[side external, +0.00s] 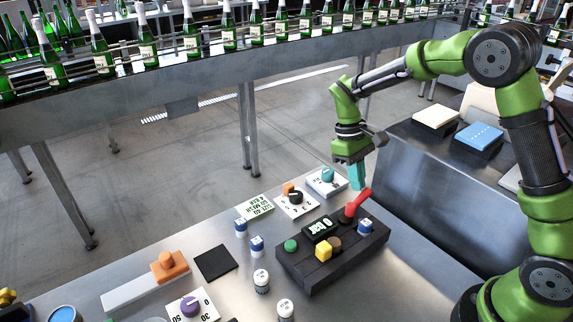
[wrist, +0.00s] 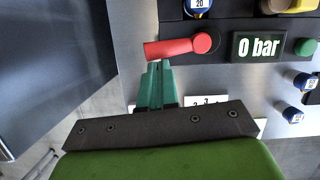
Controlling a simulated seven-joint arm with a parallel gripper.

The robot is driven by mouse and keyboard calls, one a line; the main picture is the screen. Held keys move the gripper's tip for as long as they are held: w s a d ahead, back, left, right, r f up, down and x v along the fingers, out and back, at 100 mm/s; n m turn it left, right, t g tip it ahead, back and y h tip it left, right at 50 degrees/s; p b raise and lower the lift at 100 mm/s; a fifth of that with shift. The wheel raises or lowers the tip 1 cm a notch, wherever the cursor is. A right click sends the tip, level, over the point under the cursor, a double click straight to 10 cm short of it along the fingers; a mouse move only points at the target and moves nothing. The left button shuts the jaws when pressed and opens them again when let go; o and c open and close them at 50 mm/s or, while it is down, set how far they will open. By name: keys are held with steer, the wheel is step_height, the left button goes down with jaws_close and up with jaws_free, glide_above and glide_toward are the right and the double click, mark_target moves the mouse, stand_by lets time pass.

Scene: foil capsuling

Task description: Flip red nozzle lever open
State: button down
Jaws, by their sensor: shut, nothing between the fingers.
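The red nozzle lever (side external: 356,202) sits at the back right corner of a black control box (side external: 299,272). In the wrist view the lever (wrist: 175,47) points left from its round pivot. A dark display beside it reads "0 bar" (wrist: 258,46). My gripper (side external: 357,187) is shut and empty, its teal fingers pointing down just behind the lever. In the wrist view the fingertips (wrist: 158,66) are close to the lever's edge near its free end. I cannot tell whether they touch it.
The box also carries a green button (side external: 290,245), a yellow knob (side external: 323,249) and a blue-and-white dial (side external: 365,226). Plates with an orange-and-black knob (side external: 295,195) and a teal knob (side external: 327,175) lie behind it. Small vials (side external: 261,281) stand in front at left.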

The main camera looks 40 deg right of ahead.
steer(key=shift+s+d+m, duration=0.15)
steer(key=shift+s+m, duration=0.05)
steer(key=shift+m, duration=0.3)
steer(key=shift+s, duration=0.1)
stand_by(0.3)
steer(key=w+r, duration=0.7)
steer(key=r, duration=0.3)
steer(key=shift+r, duration=0.2)
steer(key=s+a+r+m+t+y, duration=0.1)
steer(key=s+t, duration=0.4)
steer(key=s, duration=0.6)
steer(key=s+a+r+m+t+y, duration=0.1)
steer(key=s+a+r+m+t, duration=0.2)
steer(key=s, duration=0.8)
steer(key=t, duration=0.2)
steer(key=shift+a+r+t, duration=0.2)
steer(key=shift+r+t, duration=0.1)
steer(key=shift+r, duration=0.1)
